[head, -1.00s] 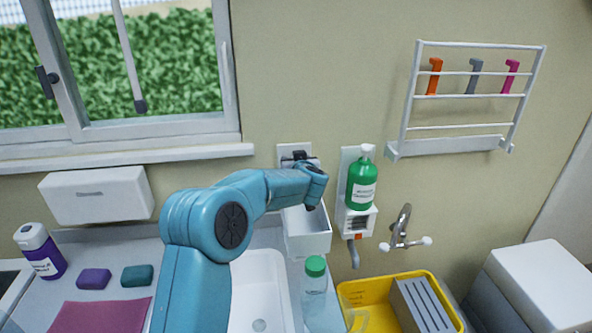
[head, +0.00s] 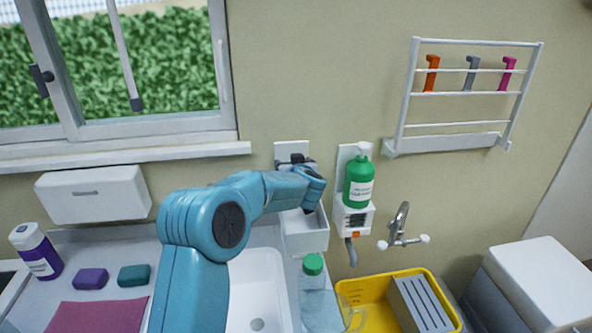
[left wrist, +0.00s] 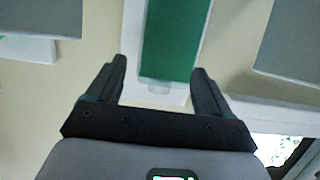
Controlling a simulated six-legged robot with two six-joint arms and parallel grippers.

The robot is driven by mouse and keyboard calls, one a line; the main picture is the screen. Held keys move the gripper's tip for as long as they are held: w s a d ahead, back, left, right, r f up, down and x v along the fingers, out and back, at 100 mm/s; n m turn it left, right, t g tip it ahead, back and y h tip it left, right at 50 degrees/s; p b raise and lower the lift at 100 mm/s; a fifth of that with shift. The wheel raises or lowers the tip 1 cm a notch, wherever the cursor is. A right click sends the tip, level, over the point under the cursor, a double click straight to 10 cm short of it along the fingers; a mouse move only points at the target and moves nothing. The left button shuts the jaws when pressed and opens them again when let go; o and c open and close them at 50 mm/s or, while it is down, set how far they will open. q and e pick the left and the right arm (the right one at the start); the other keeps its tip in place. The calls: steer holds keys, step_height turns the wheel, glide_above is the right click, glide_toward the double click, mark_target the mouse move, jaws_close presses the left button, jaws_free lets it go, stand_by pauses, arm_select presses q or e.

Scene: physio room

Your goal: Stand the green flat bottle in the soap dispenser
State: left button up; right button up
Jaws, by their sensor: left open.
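The green flat bottle (head: 358,184), with a white cap and white label, stands upright in the white soap dispenser (head: 355,219) on the wall. My left gripper (head: 309,184) is just left of it in the head view, its fingers partly hidden by my wrist. In the left wrist view the open fingers (left wrist: 159,72) are apart and empty, with the green bottle (left wrist: 170,42) ahead between them, in front of the white back plate (left wrist: 133,30). No contact with the bottle shows. My right gripper is out of view.
A white wall box (head: 304,238) hangs below my gripper. A clear bottle with a green cap (head: 313,264) stands by the sink (head: 262,285). A tap (head: 400,228) and yellow basin (head: 365,296) are to the right. A white rack (head: 460,128) hangs higher up.

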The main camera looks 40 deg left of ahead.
arm_select(q)
steer(key=b+v, duration=0.1)
steer(key=v, duration=1)
steer(key=shift+s+d+b, duration=0.2)
steer(key=shift+d+b, duration=0.1)
steer(key=shift+b, duration=0.1)
steer(key=shift+w, duration=0.1)
steer(key=shift+r, duration=0.1)
